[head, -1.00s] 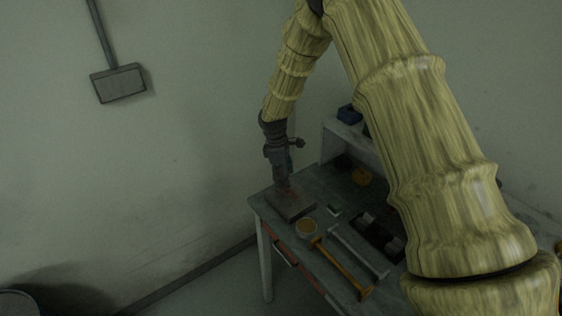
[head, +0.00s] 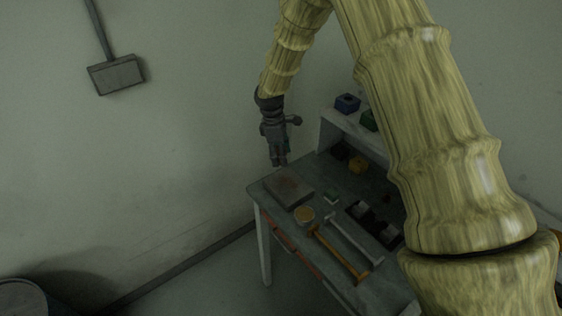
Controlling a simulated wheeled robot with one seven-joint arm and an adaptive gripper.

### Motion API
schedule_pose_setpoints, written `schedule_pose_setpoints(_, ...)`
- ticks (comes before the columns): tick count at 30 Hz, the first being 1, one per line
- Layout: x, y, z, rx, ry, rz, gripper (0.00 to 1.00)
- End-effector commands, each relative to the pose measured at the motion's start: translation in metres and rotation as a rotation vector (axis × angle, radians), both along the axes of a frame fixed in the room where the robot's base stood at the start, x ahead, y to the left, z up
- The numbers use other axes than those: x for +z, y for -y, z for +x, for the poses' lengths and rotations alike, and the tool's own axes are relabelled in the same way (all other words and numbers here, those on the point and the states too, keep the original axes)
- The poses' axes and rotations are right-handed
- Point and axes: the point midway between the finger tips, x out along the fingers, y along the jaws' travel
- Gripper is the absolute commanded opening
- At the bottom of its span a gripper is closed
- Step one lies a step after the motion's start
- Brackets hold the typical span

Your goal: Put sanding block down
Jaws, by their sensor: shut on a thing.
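My gripper (head: 279,162) points down above the far left corner of the workbench (head: 329,243). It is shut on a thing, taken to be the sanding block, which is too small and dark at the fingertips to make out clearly. The gripper is apart from the bench top, just above and behind a flat brownish plate (head: 288,190). The plate lies flat at the bench's left end, and no separate block can be made out on it.
A round tin (head: 305,215), a small green-and-white item (head: 331,197), an orange-handled tool (head: 341,256) and a grey bar (head: 355,241) lie on the bench. A dark tray (head: 374,222) is right of them. A raised shelf (head: 352,133) holds a blue box (head: 347,103). My arm hides the right side.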

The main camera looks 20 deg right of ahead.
Motion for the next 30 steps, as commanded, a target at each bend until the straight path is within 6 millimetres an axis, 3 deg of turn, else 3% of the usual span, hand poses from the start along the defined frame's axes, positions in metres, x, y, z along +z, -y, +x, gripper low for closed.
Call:
schedule_pose_setpoints(14, -0.006, -0.004, -0.006, -0.045, 0.001, 0.004, 0.18)
schedule_pose_setpoints(20, -0.019, -0.021, -0.032, -0.241, 0.009, 0.017, 0.18)
schedule_pose_setpoints(30, -0.042, -0.051, -0.093, -0.691, 0.009, 0.023, 0.18)
